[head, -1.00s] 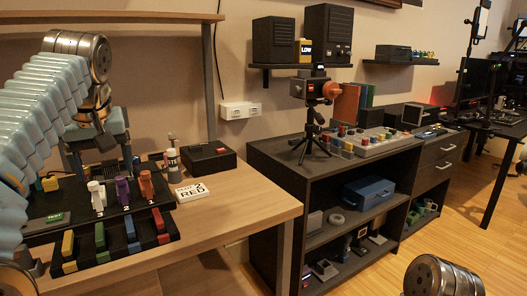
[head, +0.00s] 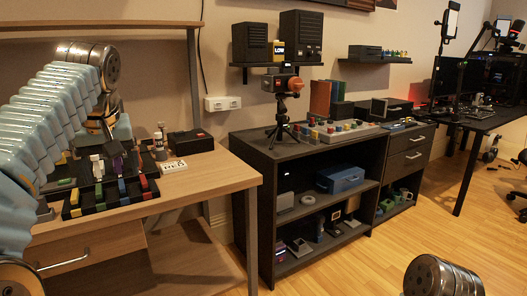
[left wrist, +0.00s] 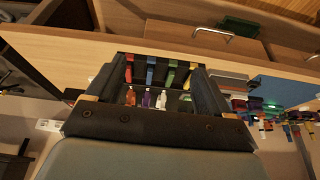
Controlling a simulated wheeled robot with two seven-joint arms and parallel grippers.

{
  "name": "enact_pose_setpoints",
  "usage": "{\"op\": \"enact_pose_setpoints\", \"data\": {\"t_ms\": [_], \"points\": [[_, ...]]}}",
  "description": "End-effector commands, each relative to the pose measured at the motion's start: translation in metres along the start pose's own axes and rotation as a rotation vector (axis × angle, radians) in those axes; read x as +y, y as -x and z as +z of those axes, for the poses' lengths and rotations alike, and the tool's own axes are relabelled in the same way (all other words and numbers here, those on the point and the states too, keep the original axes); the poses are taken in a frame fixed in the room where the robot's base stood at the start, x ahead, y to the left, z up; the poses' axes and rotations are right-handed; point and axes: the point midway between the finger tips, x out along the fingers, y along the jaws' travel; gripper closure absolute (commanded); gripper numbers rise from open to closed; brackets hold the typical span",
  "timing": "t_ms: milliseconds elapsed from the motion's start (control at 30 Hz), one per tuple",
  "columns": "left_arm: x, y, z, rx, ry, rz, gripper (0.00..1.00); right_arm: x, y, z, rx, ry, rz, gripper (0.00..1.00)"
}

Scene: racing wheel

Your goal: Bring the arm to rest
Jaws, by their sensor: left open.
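My left gripper (head: 104,157) hangs over the desk's left part in the head view, partly behind my ribbed blue arm. In the left wrist view its two dark fingers (left wrist: 157,75) stand wide apart with nothing held between them. Beyond the gap is a black lever panel (head: 98,206) with red, blue, green and yellow levers, and orange, purple and white switches show in the wrist view (left wrist: 146,99). I cannot tell exactly how far the fingers are from the panel. My right gripper is not in view.
A dark shelf unit (head: 262,160) stands to the right, with a small tripod (head: 281,125) on top. Wooden floor (head: 350,260) is open in front.

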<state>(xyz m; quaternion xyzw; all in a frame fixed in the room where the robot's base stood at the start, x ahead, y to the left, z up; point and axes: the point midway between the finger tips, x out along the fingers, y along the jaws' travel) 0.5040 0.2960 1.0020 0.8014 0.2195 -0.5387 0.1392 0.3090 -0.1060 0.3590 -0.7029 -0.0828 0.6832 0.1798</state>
Motion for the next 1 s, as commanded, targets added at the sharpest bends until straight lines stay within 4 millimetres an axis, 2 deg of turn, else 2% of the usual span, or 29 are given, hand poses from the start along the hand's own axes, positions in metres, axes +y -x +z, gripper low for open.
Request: {"op": "enact_pose_setpoints", "data": {"t_ms": [267,467,567,667,767,800,867,900,967,1000], "points": [[0.025,-0.043,-0.004,-0.008,-0.065,-0.002,0.19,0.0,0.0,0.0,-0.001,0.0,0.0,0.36],[0.053,-0.101,-0.002,-0.025,-0.141,0.004,0.19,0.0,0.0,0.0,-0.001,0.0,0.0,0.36],[0.069,-0.14,0.004,-0.042,-0.188,0.013,0.19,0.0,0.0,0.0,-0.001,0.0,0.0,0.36],[0.086,-0.192,0.016,-0.067,-0.243,0.027,0.19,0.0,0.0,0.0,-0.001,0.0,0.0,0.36],[0.103,-0.259,0.041,-0.106,-0.303,0.056,0.19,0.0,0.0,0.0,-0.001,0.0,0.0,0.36],[0.108,-0.286,0.055,-0.124,-0.324,0.07,0.19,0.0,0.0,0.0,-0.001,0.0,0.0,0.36],[0.114,-0.326,0.078,-0.152,-0.352,0.095,0.19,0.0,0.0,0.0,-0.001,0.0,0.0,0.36],[0.117,-0.351,0.096,-0.171,-0.368,0.113,0.19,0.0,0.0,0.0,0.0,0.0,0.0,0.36],[0.12,-0.387,0.126,-0.2,-0.388,0.143,0.19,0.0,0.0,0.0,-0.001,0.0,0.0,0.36],[0.12,-0.409,0.147,-0.22,-0.398,0.163,0.19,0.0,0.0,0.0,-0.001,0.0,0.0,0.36]]}}
